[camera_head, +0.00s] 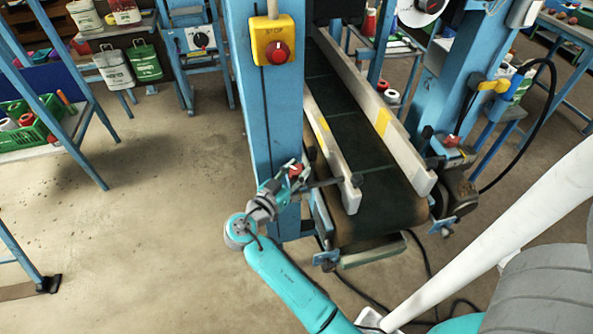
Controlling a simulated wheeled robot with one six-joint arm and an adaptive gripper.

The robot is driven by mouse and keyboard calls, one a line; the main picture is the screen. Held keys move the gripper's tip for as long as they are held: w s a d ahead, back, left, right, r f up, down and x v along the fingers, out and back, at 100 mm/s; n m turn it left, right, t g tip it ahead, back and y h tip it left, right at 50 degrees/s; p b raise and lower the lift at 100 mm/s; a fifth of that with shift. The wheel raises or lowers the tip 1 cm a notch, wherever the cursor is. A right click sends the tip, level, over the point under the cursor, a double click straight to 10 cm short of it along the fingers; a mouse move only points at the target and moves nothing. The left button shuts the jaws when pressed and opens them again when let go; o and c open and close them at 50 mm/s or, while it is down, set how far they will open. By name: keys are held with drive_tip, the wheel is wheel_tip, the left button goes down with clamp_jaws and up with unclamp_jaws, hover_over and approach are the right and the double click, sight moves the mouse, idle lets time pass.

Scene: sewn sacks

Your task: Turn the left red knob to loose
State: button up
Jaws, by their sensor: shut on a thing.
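The left red knob (297,170) sits low on the blue post (265,110) at the left side of the conveyor, with a dark rod reaching right from beside it. My gripper (289,176) is at this knob, its fingers shut on it and hiding part of it. A setting mark on the knob is too small to read. Another red knob (450,141) shows on the right side of the conveyor, apart from my gripper.
A yellow stop box (273,40) with a red button is above on the post. The conveyor belt (350,130) runs between two pale side rails (385,118). A black cable (548,100) loops at the right. The floor at left is open.

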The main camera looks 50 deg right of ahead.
drive_tip(key=n+t+y, duration=0.1)
drive_tip(key=n+t, duration=0.1)
drive_tip(key=t, duration=0.2)
drive_tip(key=n+t+y, duration=0.1)
drive_tip(key=n+t, duration=0.2)
drive_tip(key=shift+s+t+y, duration=0.1)
drive_tip(key=shift+t+y, duration=0.3)
drive_tip(key=shift+n+t+y, duration=1.8)
drive_tip(key=shift+n+t, duration=0.1)
drive_tip(key=shift+t, duration=0.2)
drive_tip(key=shift+w+n+t+y, duration=0.2)
drive_tip(key=shift+n+t+y, duration=0.45)
drive_tip(key=shift+y, duration=0.25)
drive_tip(key=o, duration=1.1)
drive_tip(key=shift+o, duration=0.2)
drive_tip(key=v, duration=1.2)
drive_tip(key=shift+a, duration=0.1)
